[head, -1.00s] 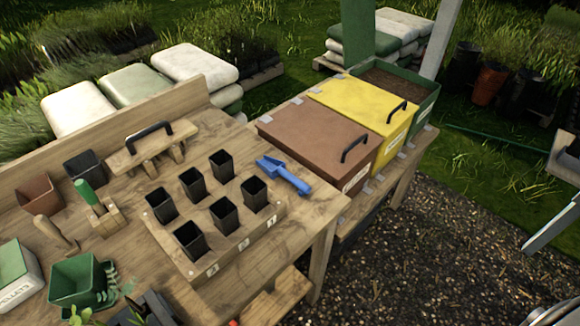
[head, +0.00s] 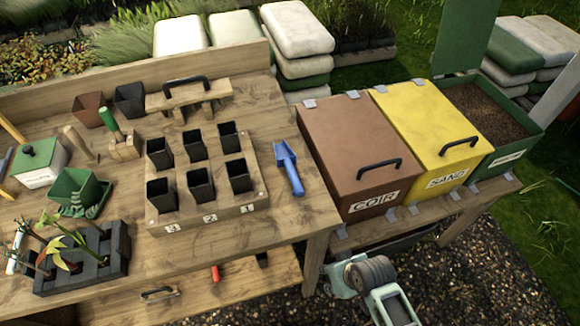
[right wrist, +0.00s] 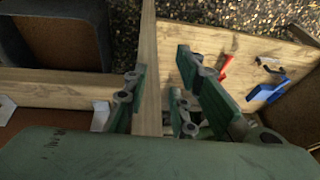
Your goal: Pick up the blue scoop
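The blue scoop (head: 288,167) lies on the potting bench (head: 285,228) near its right end, in the head view, just right of the wooden pot holder (head: 240,205). Nothing holds it. My right gripper (head: 345,275) is low in front of the bench's right corner and the coir bin, below and right of the scoop and clearly apart from it. In the right wrist view my right gripper (right wrist: 160,85) has its green fingers spread, with nothing between them. A blue item (right wrist: 266,91) shows there at the right; I cannot tell what it is. My left gripper is out of view.
The pot holder carries several black pots. A brown COIR bin (head: 350,140) and a yellow SAND bin (head: 425,125) stand right of the bench. A lower shelf (head: 200,295) with a red item (head: 215,273) juts out below the benchtop. Bare benchtop surrounds the scoop.

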